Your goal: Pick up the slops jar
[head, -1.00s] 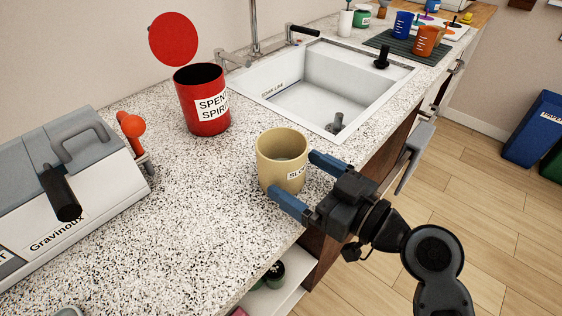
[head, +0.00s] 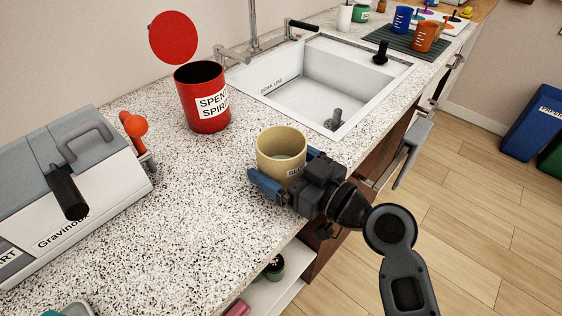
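The slops jar (head: 277,145) is a tan, open-topped jar standing upright on the speckled counter, in front of the sink. Its white label is partly covered by my gripper. My gripper (head: 279,162) reaches in low from the right with its blue fingers on either side of the jar. The near finger lies along the jar's front-left side; the far finger is mostly hidden behind the gripper body and jar. The fingers look spread, and I cannot see whether either touches the jar. The jar rests on the counter.
A red "spent spirit" container (head: 203,100) stands behind the jar, left of the white sink (head: 325,85). A grey-and-white machine (head: 60,190) is at the left. The counter's front edge is close to the jar. Beakers stand on a dark mat (head: 400,43) beyond the sink.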

